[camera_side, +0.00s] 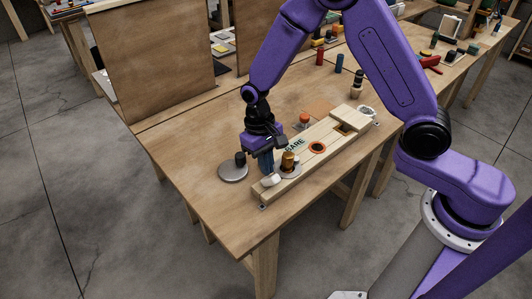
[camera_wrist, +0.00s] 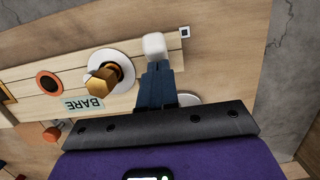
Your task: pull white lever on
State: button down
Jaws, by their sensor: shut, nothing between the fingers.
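The white lever (camera_side: 271,180) is a small rounded white block at the near left end of a pale wooden board (camera_side: 330,133). It also shows in the wrist view (camera_wrist: 154,46), just past my fingertips. My gripper (camera_side: 267,172) points down beside the lever, its blue fingers together and empty. In the wrist view the fingertips (camera_wrist: 158,66) look touching or nearly touching the lever; I cannot tell which. The lever's base is partly hidden.
A brass knob on a pale ring (camera_side: 289,163) stands close beside my fingers. An orange-ringed hole (camera_side: 318,147) and a "BARE" label (camera_wrist: 83,104) lie along the board. A grey disc with a black knob (camera_side: 233,172) is at the left. The near left table is clear.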

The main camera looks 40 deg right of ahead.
notch_tip(320, 180, up, 13)
jog(key=w, duration=0.2)
jog(key=s+d+r+n, duration=0.1)
jog(key=s+d+n, duration=0.2)
jog(key=s, duration=0.5)
jog(key=s+d+r+n+t, duration=0.1)
jog(key=s+d+n, duration=0.3)
jog(key=s, duration=0.5)
jog(key=s+d+n+t, duration=0.1)
jog(key=s+d+n, duration=0.3)
jog(key=s, duration=0.5)
jog(key=shift+s+r+n, duration=0.15)
jog(key=shift+r+n, duration=0.25)
jog(key=shift+n, duration=0.4)
